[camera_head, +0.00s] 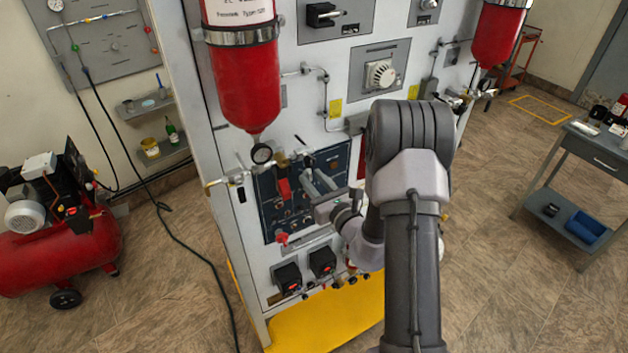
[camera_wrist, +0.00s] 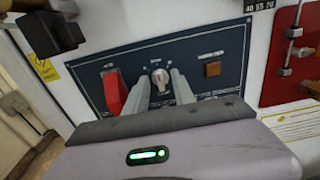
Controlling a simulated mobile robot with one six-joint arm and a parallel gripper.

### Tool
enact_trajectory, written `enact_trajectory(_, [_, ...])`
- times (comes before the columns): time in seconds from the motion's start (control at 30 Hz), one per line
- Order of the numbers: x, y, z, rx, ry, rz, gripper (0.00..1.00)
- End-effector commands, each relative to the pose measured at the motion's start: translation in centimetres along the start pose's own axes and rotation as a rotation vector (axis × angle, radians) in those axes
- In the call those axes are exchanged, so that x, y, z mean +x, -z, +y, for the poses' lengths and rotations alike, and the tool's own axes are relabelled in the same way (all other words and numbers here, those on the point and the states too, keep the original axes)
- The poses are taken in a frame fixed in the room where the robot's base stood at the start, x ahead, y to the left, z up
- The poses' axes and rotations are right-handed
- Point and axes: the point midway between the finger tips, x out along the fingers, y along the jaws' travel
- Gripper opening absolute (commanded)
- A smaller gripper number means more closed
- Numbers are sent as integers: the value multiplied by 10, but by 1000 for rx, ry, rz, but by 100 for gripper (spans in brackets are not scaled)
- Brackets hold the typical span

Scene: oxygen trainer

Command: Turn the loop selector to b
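A small white rotary knob (camera_wrist: 160,77) sits on a dark blue panel (camera_wrist: 235,52) in the wrist view. It looks like the loop selector, but its lettering is too small to read. My gripper (camera_wrist: 162,86) is open, with one grey finger on each side of the knob in the picture. I cannot tell whether the fingers touch it. In the head view my gripper (camera_head: 313,176) is at the blue panel (camera_head: 268,213) on the front of the white cabinet. The knob is not clear there, near the gripper.
A red switch cover (camera_wrist: 114,92) stands out just left of the fingers, and an orange-brown square button (camera_wrist: 213,69) is to the right. A black box (camera_wrist: 45,35) juts out at upper left. A red cylinder (camera_head: 240,85) hangs above the panel in the head view.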

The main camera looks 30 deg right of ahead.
Motion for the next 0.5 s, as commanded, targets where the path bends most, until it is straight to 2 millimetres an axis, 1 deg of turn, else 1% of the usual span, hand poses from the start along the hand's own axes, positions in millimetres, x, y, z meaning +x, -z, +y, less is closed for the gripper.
enact_trajectory(0.03, [0,0,0,0,0,0,31])
enact_trajectory(0.1, [0,0,0,0,0,0,17])
enact_trajectory(0.2, [0,0,0,0,0,0,0])
enact_trajectory(0.5, [0,0,0,7,0,0,0])
